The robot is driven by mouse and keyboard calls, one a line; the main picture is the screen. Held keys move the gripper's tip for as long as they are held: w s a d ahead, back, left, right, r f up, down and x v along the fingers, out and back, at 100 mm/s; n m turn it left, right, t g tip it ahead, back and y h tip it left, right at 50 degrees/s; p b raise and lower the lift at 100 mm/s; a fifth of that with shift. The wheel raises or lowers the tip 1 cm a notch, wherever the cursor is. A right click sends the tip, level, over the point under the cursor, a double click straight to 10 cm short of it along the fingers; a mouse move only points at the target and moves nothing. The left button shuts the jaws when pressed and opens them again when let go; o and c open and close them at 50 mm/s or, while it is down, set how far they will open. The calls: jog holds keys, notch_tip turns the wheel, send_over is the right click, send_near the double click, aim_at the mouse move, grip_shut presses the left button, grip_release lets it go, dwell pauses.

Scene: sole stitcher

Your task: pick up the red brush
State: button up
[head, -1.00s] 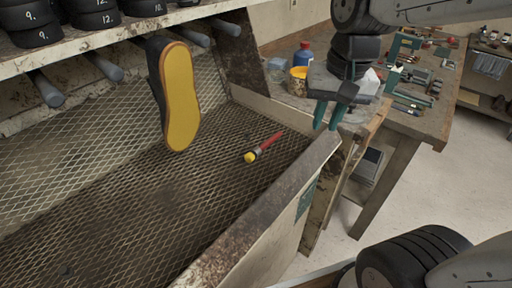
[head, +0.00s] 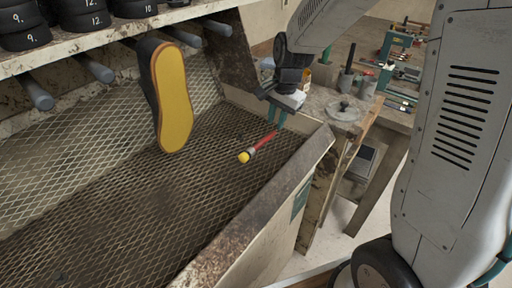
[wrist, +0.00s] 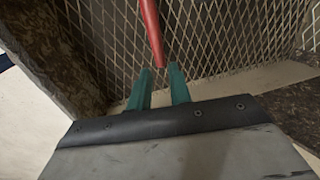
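The red brush (head: 265,140) lies on the wire mesh floor of the bin, its yellow tip toward the lower left and its red handle toward the upper right. My gripper (head: 277,124) is over the handle end, with its teal fingers pointing down. In the wrist view the red handle (wrist: 150,25) runs down from the top edge and ends near the gap between my fingertips (wrist: 160,70). The fingers are apart with nothing held between them. I cannot tell whether they touch the handle. The brush's yellow tip is out of the wrist view.
The bin's metal wall (head: 260,215) runs close to the right of the brush. A yellow-soled shoe (head: 173,100) hangs to the left above the mesh (head: 90,215). A workbench (head: 330,98) with tools and cups stands behind my gripper. The mesh left of the brush is clear.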

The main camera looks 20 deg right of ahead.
aim_at(273, 132)
jog(key=shift+w+a+f, duration=0.1)
jog(key=shift+a+f, duration=0.05)
jog(key=shift+f, duration=0.85)
jog(key=shift+w+a+f, duration=0.1)
jog(key=shift+f, duration=0.85)
grip_shut()
jog(key=shift+r, duration=0.1)
